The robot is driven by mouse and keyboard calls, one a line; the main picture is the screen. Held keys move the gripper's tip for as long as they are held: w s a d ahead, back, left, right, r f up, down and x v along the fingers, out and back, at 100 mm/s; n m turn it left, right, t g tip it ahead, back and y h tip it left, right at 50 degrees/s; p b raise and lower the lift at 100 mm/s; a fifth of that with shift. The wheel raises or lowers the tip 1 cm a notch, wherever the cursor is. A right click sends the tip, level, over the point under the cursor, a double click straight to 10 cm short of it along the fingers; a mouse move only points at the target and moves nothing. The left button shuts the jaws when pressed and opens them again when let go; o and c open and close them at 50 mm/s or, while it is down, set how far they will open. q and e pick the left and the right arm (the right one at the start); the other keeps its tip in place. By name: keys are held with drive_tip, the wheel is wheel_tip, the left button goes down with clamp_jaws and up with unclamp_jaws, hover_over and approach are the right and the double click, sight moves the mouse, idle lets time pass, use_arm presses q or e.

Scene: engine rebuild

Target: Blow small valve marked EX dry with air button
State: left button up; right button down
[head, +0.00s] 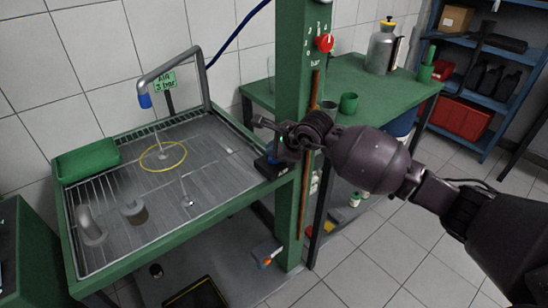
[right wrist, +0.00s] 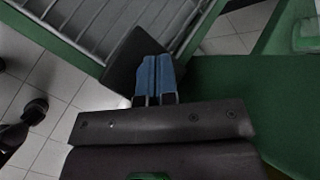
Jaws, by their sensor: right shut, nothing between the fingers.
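Two thin-stemmed valves show in the head view. One valve (head: 161,153) is inside the yellow ring on the grated tray, below the blue air nozzle (head: 145,100). The other valve (head: 188,201) is nearer the tray's front. No EX mark is legible. A dark block (head: 268,169), which may be the air button, sits at the tray's right edge by the green post. My right gripper (head: 273,155) is shut and empty, its blue fingertips at this block; contact is unclear. In the right wrist view the fingertips (right wrist: 156,77) are together over a dark plate (right wrist: 127,58). My left gripper is out of view.
The tray also holds a green bin (head: 88,160), a grey curved part (head: 91,228) and a small cylinder (head: 134,212). The green post (head: 291,70) with a red knob (head: 324,43) stands beside my right gripper. Behind it a green bench (head: 375,95) carries a grey bottle (head: 382,50).

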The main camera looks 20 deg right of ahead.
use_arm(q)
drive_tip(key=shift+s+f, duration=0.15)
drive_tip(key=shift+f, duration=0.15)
use_arm(e)
drive_tip(key=shift+f, duration=0.6)
idle(0.6)
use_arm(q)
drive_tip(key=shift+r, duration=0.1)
use_arm(e)
drive_tip(key=shift+r, duration=0.15)
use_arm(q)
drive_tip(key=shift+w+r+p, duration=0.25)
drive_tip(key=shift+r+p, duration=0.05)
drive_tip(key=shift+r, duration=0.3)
use_arm(e)
drive_tip(key=shift+r, duration=0.9)
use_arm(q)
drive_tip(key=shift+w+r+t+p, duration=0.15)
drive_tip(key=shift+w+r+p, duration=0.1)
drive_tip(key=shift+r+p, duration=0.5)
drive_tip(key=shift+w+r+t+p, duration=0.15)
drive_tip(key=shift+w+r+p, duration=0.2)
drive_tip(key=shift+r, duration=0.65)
use_arm(e)
drive_tip(key=shift+r, duration=2.5)
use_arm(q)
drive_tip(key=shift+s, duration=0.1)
